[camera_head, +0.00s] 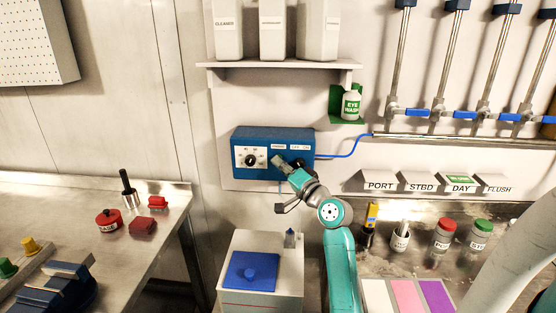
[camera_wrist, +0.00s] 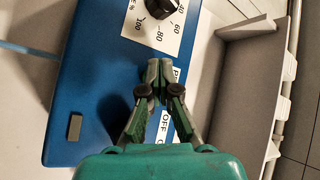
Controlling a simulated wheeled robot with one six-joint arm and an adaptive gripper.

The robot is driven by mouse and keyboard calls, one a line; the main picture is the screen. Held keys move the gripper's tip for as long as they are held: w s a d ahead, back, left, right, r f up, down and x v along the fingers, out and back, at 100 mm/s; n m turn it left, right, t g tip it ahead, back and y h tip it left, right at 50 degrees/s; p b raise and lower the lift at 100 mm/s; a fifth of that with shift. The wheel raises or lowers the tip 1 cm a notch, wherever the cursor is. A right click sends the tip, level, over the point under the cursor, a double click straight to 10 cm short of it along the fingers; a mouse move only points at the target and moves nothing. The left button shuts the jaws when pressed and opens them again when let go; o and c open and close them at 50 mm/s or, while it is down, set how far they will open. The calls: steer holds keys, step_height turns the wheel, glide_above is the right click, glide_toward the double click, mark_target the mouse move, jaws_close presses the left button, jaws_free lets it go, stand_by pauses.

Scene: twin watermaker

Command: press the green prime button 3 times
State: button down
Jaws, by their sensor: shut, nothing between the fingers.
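The blue control box (camera_head: 240,136) is mounted on the wall, with a dial (camera_head: 250,160) on a white scale plate at its left. My gripper (camera_head: 277,160) is at the front of the box, right of the dial and just below a small white label. In the wrist view my gripper (camera_wrist: 153,72) has its fingertips together, with nothing seen between them, over the blue box face (camera_wrist: 85,90). A label starting with P and an OFF label are partly covered by the fingers. The green prime button is not visible; my gripper covers that area. Contact cannot be told.
A shelf (camera_head: 280,65) with white containers is above the box, and an eye wash bottle (camera_head: 351,105) is at its upper right. A blue hose (camera_head: 345,155) leaves the box's right side. A white cabinet (camera_head: 232,295) stands below. A metal bench (camera_head: 75,225) is at the left.

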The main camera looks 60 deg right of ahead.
steer(key=shift+s+a, duration=0.1)
stand_by(0.3)
steer(key=shift+s+a, duration=0.35)
steer(key=shift+a, duration=0.2)
steer(key=shift+s+a, duration=0.4)
steer(key=shift+a, duration=0.35)
steer(key=shift+s+a, duration=0.45)
steer(key=shift+a, duration=0.25)
steer(key=shift+s+a, duration=0.4)
steer(key=shift+a, duration=0.35)
